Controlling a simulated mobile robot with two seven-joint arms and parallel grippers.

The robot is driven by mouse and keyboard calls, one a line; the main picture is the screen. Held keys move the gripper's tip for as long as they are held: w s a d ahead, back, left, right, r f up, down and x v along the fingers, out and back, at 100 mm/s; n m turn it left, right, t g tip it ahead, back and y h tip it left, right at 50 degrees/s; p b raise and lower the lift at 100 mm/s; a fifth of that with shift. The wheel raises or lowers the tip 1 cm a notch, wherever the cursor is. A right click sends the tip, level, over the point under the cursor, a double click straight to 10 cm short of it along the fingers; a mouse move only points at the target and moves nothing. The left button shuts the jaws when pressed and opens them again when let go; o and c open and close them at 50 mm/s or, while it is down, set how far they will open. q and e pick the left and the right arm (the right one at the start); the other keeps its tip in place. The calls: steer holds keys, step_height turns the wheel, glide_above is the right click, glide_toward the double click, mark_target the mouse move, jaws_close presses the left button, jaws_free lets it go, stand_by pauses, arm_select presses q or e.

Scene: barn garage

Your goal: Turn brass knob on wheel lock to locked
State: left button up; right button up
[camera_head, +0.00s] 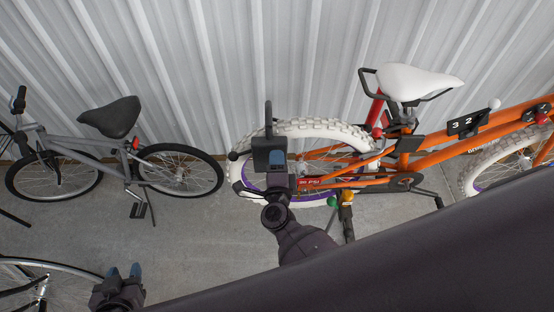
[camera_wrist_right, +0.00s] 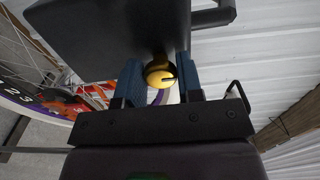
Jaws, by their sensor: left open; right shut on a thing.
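The wheel lock (camera_head: 262,155) is a dark block with a shackle rising above it, at the white rear tyre of the orange bicycle. In the right wrist view its dark body (camera_wrist_right: 110,35) fills the upper left. The round brass knob (camera_wrist_right: 158,72), with a dark slot mark, sticks out below the body. My right gripper (camera_wrist_right: 159,80) has its blue fingers on either side of the knob, shut on it. In the head view my right gripper (camera_head: 277,162) is in front of the lock and hides the knob. My left gripper (camera_head: 124,272) is open and empty at the lower left.
The orange bicycle (camera_head: 350,180) with a white saddle stands along the corrugated metal wall (camera_head: 200,70). A grey bicycle (camera_head: 85,150) stands to the left. Another wheel (camera_head: 45,270) is at the lower left. The concrete floor (camera_head: 195,240) between is clear.

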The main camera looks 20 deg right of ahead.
stand_by(0.3)
steer(key=o, duration=0.9)
steer(key=shift+s, duration=0.15)
steer(key=b+v, duration=0.1)
steer(key=v, duration=0.9)
steer(key=shift+s+a, duration=0.1)
steer(key=shift+s, duration=0.15)
steer(key=shift+a, duration=0.1)
